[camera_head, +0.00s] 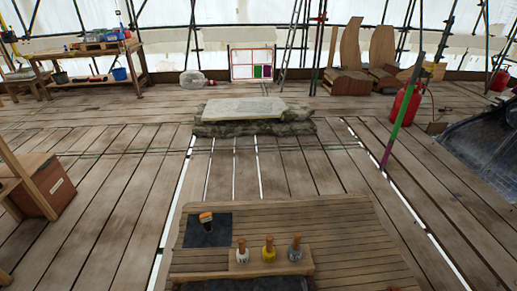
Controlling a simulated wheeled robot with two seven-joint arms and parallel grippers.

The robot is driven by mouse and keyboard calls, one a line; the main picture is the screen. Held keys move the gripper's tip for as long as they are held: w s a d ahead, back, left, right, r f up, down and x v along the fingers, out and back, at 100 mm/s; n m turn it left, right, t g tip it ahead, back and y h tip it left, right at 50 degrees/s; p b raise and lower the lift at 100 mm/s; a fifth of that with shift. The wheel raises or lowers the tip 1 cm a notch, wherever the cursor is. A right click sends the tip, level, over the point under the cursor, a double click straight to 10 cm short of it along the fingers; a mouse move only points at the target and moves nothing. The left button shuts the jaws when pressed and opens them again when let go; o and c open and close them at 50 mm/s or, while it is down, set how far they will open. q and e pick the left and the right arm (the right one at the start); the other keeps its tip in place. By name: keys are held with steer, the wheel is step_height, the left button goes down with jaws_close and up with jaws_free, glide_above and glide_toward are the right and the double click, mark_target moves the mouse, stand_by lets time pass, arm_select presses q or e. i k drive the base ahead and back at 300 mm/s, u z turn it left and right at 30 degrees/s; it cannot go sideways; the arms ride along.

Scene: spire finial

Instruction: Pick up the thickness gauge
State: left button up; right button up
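I cannot make out a thickness gauge for certain in the head view. A low slatted wooden table (340,225) stands at the bottom centre. A dark square mat (207,237) lies on its left part. A small item with an orange-brown end and a dark part (206,219), perhaps a brush, is at the mat's upper edge. A wooden block (257,264) holds three small bottles: white (242,255), yellow (268,254) and grey (295,252). Neither gripper is in view.
A stone slab (242,109) lies on the plank floor beyond the table. A wooden crate (50,186) is at left, a workbench (90,50) at far left. A red cylinder (405,104) and dark sheeting (485,145) are at right. The table's right part is mostly clear.

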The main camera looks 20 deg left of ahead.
mark_target(206, 218)
steer(key=u, duration=1.9)
steer(key=k, duration=0.45)
steer(key=z, duration=0.75)
